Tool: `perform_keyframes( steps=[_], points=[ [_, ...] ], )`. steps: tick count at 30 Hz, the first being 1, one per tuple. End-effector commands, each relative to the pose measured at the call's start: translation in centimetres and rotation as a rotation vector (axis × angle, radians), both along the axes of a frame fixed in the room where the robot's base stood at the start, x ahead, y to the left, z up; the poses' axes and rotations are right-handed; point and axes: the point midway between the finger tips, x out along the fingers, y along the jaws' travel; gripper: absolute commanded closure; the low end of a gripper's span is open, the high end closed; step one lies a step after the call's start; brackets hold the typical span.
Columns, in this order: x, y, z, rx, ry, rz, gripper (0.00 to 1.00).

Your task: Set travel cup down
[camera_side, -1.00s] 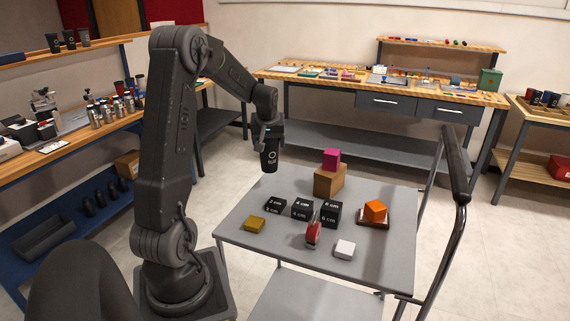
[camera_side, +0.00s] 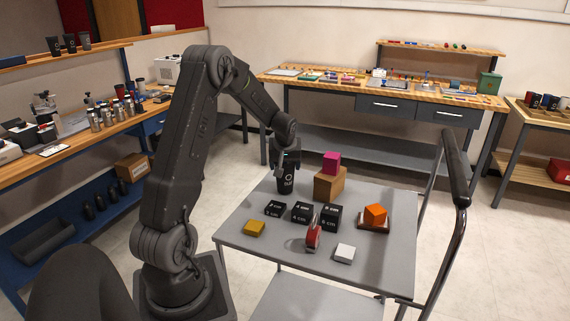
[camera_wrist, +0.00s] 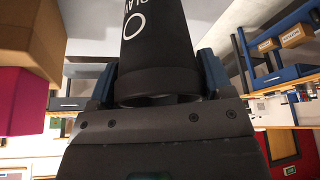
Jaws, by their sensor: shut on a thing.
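The black travel cup (camera_side: 286,184) is upright, with a white ring logo and lettering on its side. In the side view it is at the back left of the grey cart top (camera_side: 262,262), left of the cardboard box. I cannot tell whether its base touches the surface. My gripper (camera_side: 285,165) is shut on the upper part of the cup and hides it there. In the wrist view the cup (camera_wrist: 155,45) fills the middle, between the two fingers (camera_wrist: 157,80).
A cardboard box (camera_side: 328,186) with a magenta cube (camera_side: 331,162) on it stands close right of the cup. Several black labelled blocks (camera_side: 302,213) sit in front. A yellow block (camera_side: 254,228), red item (camera_side: 313,238), white block (camera_side: 345,253) and orange block (camera_side: 375,214) lie nearer the front and right.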

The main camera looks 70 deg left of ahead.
Motion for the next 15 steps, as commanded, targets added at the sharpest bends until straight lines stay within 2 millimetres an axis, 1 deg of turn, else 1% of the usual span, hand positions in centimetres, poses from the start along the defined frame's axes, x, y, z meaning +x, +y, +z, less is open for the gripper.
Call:
perform_keyframes(
  steps=[3,4,11,15],
  points=[
    [0.02,0.02,-0.32,0.001,-0.001,0.001,0.36],
    [0.00,0.00,-0.30,0.000,0.000,0.001,0.24],
    [-0.01,0.00,-0.28,0.000,0.000,0.000,0.02],
    [-0.01,0.01,-0.27,0.000,0.000,0.000,0.01]
  ],
)
